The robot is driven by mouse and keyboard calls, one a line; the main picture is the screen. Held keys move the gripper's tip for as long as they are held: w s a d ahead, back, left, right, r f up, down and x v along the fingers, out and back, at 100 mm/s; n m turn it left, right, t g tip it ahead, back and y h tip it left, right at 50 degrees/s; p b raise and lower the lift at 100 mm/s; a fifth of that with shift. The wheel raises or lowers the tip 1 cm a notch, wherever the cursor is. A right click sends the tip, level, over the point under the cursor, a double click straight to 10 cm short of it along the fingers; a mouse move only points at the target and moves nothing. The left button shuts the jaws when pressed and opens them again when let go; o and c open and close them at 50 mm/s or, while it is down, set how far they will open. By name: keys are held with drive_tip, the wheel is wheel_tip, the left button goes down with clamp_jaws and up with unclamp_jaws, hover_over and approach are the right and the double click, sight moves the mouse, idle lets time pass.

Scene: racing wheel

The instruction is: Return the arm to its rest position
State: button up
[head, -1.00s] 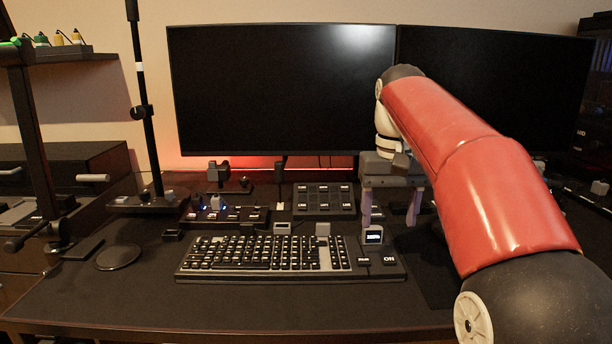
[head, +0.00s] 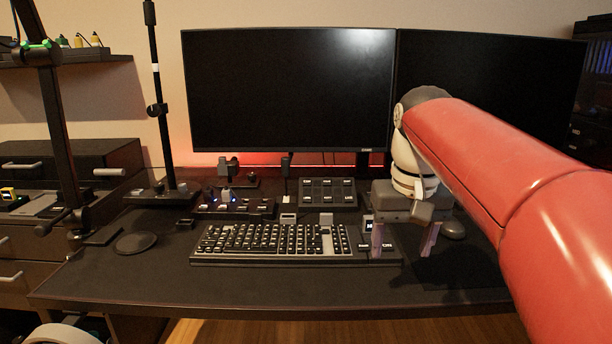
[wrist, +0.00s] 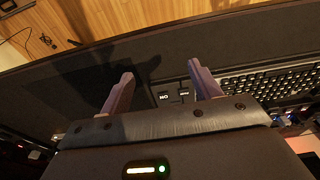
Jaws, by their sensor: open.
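My gripper (head: 404,243) is at the right of the desk in the head view, at the end of my red arm. Its two purple fingers point down and are spread apart with nothing between them. In the wrist view the open fingers (wrist: 163,88) reach over the dark desk top beside the keyboard (wrist: 262,84). The fingers stand near the right end of the keyboard (head: 275,241) in the head view. I cannot tell whether the fingertips touch anything. My arm hides part of the right side of the desk.
Two dark monitors (head: 290,90) (head: 490,85) stand behind the gripper. A button panel (head: 328,191) and a small switch box (head: 235,206) sit behind the keyboard. A black pole (head: 160,100) rises at the left. The desk front (head: 250,285) is bare.

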drive_tip(key=s+f+t, duration=0.4)
drive_tip(key=s+f, duration=1.1)
drive_tip(key=s, duration=0.1)
drive_tip(key=shift+f, duration=0.25)
idle(1.5)
